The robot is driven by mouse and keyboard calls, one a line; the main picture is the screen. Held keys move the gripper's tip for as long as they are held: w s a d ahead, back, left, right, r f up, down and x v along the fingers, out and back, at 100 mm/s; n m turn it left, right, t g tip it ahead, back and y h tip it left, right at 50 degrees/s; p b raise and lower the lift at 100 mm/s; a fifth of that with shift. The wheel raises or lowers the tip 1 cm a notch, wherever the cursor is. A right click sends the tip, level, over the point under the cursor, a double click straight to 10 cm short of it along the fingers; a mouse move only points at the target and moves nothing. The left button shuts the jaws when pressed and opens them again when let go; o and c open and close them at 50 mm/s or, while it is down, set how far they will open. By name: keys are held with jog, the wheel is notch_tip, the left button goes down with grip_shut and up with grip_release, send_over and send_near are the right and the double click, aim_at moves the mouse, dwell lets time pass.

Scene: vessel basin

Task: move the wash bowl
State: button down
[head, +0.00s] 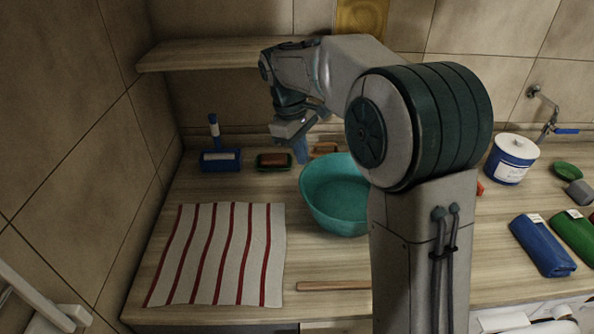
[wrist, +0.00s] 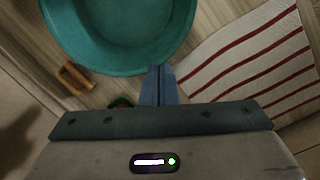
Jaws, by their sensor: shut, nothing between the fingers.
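The wash bowl is a round teal basin (head: 332,205) standing upright on the wooden counter; my arm hides part of its right side in the head view. It also shows at the top of the wrist view (wrist: 120,40), partly cut off by the frame. My gripper (head: 302,155) is above the counter near the bowl's back left rim. In the wrist view my gripper's blue fingers (wrist: 158,85) are shut together with nothing between them. Their tips appear close to the bowl's rim; I cannot tell whether they touch it.
A red-striped cloth (head: 215,255) lies left of the bowl. Behind are a blue brush (head: 221,158), a soap dish (head: 273,162) and a small wooden-handled item (wrist: 76,77). A shelf (head: 215,53) overhangs the back.

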jog(key=w+a+f+n+g+h+p, duration=0.1)
jog(key=w+a+f+n+p, duration=0.2)
jog(key=w+a, duration=0.4)
jog(key=shift+n, duration=0.4)
jog(key=x, duration=0.9)
jog(key=shift+s+f, duration=0.15)
jog(key=d, duration=0.1)
jog(key=s+d+p, duration=0.1)
jog(key=d, duration=0.1)
jog(key=shift+d+f, duration=0.2)
jog(key=shift+d, duration=0.25)
jog(key=shift+s+d, duration=0.1)
jog(key=shift+d, duration=0.15)
jog(key=s+d, duration=0.2)
jog(key=d, duration=0.6)
jog(key=s+d+b, duration=0.1)
jog(key=s+d, duration=0.2)
jog(key=d, duration=0.5)
jog(key=s+d, duration=0.2)
jog(key=d, duration=0.7)
jog(key=shift+s, duration=0.25)
